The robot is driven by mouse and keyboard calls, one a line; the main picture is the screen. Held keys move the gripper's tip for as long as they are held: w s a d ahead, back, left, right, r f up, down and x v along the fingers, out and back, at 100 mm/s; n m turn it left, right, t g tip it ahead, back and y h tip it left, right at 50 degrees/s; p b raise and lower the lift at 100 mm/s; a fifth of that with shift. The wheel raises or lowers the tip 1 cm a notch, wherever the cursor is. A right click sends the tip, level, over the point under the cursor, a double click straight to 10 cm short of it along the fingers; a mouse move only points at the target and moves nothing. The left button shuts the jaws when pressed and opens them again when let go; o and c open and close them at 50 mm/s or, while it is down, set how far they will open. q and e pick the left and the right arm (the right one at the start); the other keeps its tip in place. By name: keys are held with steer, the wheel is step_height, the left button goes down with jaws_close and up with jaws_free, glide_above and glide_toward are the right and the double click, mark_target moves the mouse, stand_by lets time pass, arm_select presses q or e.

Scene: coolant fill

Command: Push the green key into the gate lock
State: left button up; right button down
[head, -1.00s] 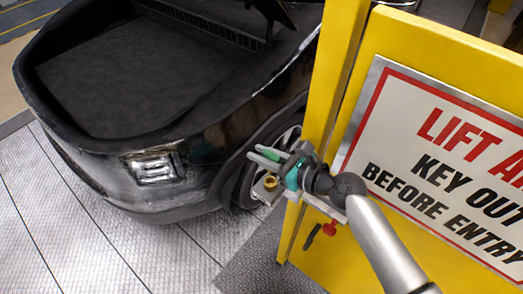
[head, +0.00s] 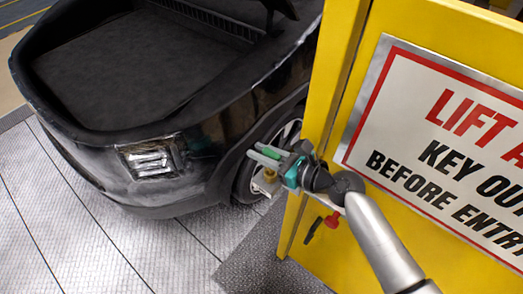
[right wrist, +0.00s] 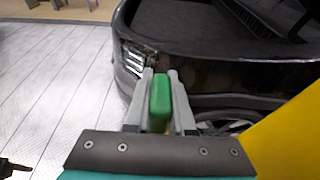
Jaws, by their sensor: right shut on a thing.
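The green key (right wrist: 160,98) is held between the two grey fingers of my right gripper (right wrist: 161,75) in the right wrist view. In the head view the green key (head: 271,149) shows as a small green patch between the fingers of the right gripper (head: 262,154). A small brass cylinder (head: 269,174), which looks like the gate lock, sits on a grey bracket beside the yellow gate post. The fingers are above it in the picture; the gap in depth is unclear. The key's far end and the lock's opening are not clear. My left gripper is not in view.
The yellow gate panel (head: 340,262) with its warning sign (head: 440,140) stands close on the right. A red knob (head: 333,220) and a black handle (head: 313,230) are on it. A black car (head: 200,140) is behind the gripper. Floor at lower left is clear.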

steer(key=shift+p, duration=0.7)
stand_by(1.1)
steer(key=shift+f+b, duration=1.35)
steer(key=shift+f, duration=0.4)
steer(key=c, duration=0.7)
jaws_free()
steer(key=v, duration=1.5)
steer(key=shift+s+d, duration=0.1)
